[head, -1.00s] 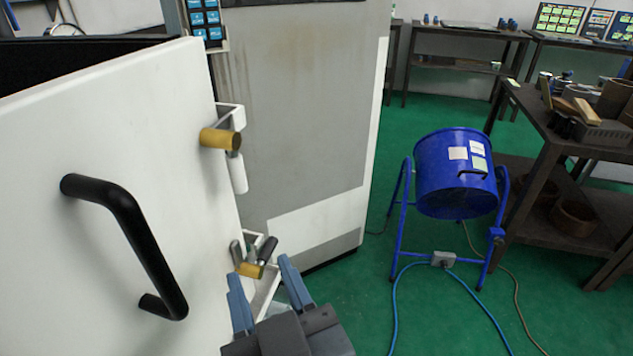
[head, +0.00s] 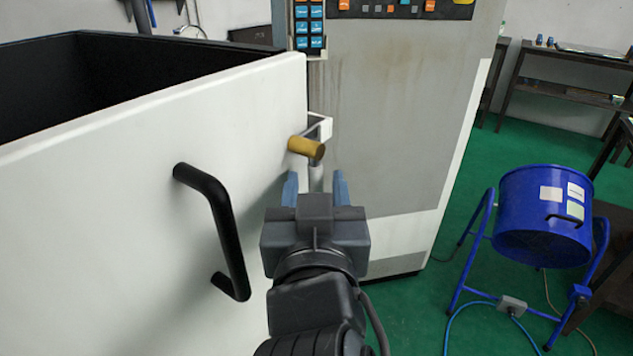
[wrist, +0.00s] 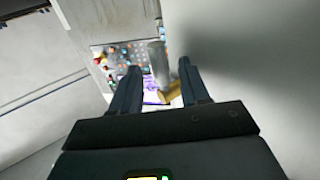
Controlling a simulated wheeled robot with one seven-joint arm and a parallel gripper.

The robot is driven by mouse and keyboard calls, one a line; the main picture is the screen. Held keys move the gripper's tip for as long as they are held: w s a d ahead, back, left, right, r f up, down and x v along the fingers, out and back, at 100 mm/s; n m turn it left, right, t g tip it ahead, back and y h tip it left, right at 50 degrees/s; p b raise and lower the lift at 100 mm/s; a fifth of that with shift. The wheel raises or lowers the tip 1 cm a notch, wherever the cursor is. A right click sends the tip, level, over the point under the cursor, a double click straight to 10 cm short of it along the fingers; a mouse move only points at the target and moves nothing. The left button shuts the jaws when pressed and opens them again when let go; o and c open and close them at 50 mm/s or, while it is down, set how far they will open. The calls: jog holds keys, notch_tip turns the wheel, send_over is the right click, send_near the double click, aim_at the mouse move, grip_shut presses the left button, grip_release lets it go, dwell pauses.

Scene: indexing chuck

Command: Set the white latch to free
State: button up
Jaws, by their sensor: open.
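The white latch (head: 316,177) is mounted at the right edge of the white door, under a bracket. Its pale handle hangs down beside a yellow cylindrical knob (head: 303,148). In the wrist view the handle (wrist: 157,58) shows as a pale grey cylinder, with the yellow piece (wrist: 170,93) near its end. My gripper (head: 315,176) is open, its blue fingers pointing at the latch. The handle appears between the two fingertips in both views; I cannot tell whether they touch it. The lower part of the handle is hidden by my gripper in the head view.
The white door (head: 110,190) with a black bar handle (head: 222,225) stands close on the left. A grey machine cabinet (head: 400,130) is behind the latch. A blue drum on a stand (head: 540,215) is at the right, with green floor around it.

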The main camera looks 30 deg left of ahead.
jog(key=shift+w+a, duration=0.1)
jog(key=shift+w, duration=0.1)
grip_shut()
dwell(0.3)
dwell(0.3)
